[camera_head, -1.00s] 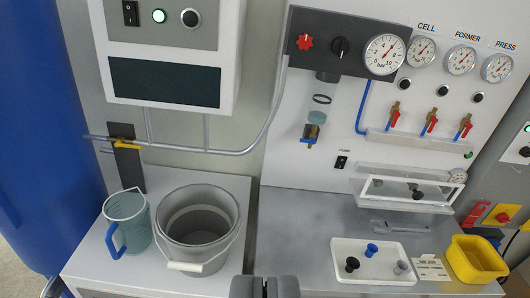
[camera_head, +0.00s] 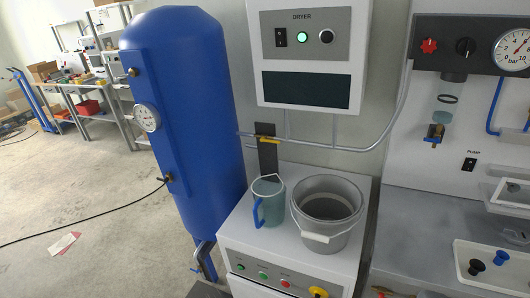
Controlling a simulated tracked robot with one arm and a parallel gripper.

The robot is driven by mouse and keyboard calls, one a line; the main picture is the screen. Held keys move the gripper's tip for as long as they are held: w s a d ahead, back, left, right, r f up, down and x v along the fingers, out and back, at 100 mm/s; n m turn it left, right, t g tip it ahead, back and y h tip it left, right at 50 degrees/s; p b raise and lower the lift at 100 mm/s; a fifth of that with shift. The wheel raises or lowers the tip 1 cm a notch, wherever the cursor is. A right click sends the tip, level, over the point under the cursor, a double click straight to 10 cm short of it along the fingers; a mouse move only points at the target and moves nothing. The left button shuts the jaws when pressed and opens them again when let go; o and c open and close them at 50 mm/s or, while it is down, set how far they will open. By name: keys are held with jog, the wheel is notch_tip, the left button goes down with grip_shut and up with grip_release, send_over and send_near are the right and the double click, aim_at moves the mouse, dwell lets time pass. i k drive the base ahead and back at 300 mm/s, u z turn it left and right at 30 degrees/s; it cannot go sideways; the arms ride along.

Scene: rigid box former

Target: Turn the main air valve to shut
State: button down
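No part in view is clearly labelled as the main air valve. A valve with a yellow lever (camera_head: 267,139) sits on the grey pipe below the dryer box, on a dark bracket; its lever lies roughly along the pipe. A red knob (camera_head: 429,46) is on the dark panel at the upper right. My gripper is not in view.
A jug (camera_head: 268,202) and a grey bucket (camera_head: 327,215) stand on the white cabinet below the yellow lever. The dryer box (camera_head: 305,55) hangs above it. A white tray (camera_head: 463,280) is at lower right. A black hose crosses the open floor at left.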

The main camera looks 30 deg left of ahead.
aim_at(263, 139)
jog(key=k, duration=1)
jog(key=u, duration=0.5)
jog(key=i, duration=1.6)
jog(key=k, duration=0.4)
jog(key=z, duration=0.45)
jog(key=i, duration=1.35)
jog(key=u, duration=0.5)
